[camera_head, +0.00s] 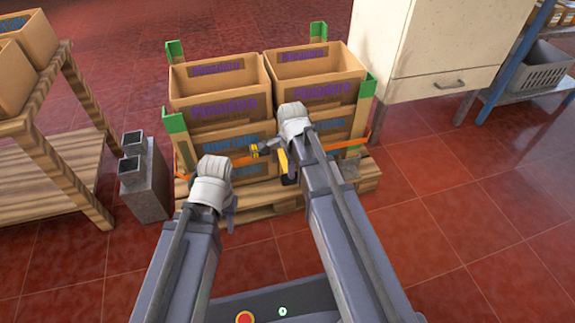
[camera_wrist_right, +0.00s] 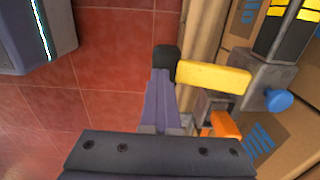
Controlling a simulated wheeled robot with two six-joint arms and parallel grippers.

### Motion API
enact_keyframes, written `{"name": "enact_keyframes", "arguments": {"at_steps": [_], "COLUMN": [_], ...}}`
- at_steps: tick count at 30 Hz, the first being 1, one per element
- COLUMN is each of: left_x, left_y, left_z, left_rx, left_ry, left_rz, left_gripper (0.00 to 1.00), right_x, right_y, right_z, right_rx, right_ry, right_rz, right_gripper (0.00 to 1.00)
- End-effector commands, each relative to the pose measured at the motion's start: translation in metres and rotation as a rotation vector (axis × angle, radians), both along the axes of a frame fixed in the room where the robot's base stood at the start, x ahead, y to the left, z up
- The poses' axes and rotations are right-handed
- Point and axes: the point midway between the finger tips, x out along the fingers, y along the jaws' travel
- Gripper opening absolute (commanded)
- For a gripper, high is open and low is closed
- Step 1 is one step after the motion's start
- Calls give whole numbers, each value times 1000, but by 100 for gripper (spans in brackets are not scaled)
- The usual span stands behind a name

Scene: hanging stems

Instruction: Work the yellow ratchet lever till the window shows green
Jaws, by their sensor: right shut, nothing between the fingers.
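The yellow ratchet lever (camera_wrist_right: 213,77) lies across the right wrist view. It also shows in the head view (camera_head: 283,160), partly hidden by my right arm. My right gripper (camera_wrist_right: 165,58) is shut and empty; its dark tips are at the lever's left end, and I cannot tell whether they touch. The grey ratchet body (camera_wrist_right: 254,82) has a blue knob (camera_wrist_right: 278,100) and an orange strap (camera_wrist_right: 226,124). The strap runs around the stacked crates (camera_head: 227,97). No green window can be made out. My left gripper (camera_head: 231,215) is low before the pallet, its fingers unclear.
The crates stand on a wooden pallet (camera_head: 260,199) with green corner posts (camera_head: 175,120). A grey two-part box (camera_head: 146,180) and a wooden rack (camera_head: 75,130) are at left. A white cabinet (camera_head: 430,45) is at right. The red floor at right is clear.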

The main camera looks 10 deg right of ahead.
Motion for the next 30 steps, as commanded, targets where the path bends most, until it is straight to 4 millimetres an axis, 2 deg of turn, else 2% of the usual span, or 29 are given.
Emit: {"name": "enact_keyframes", "arguments": {"at_steps": [1, 11, 18, 26, 30], "left_x": [0, 0, 0, 0, 0], "left_y": [0, 0, 0, 0, 0], "left_z": [-8, -7, -20, -18, -10], "left_rx": [0, 0, 0, 0, 0], "left_ry": [0, 0, 0, 0, 0], "left_rz": [0, 0, 0, 0, 0], "left_gripper": [37, 37, 37, 37, 37], "right_x": [2, 3, 8, 7, 6], "right_y": [0, 0, 0, 0, 0], "right_z": [-8, -8, -20, -18, -10], "right_rx": [0, 0, 0, 0, 0], "right_ry": [-2, -3, -4, -4, -4], "right_rz": [0, 0, 0, 0, 0], "right_gripper": [0, 0, 0, 0, 0]}}
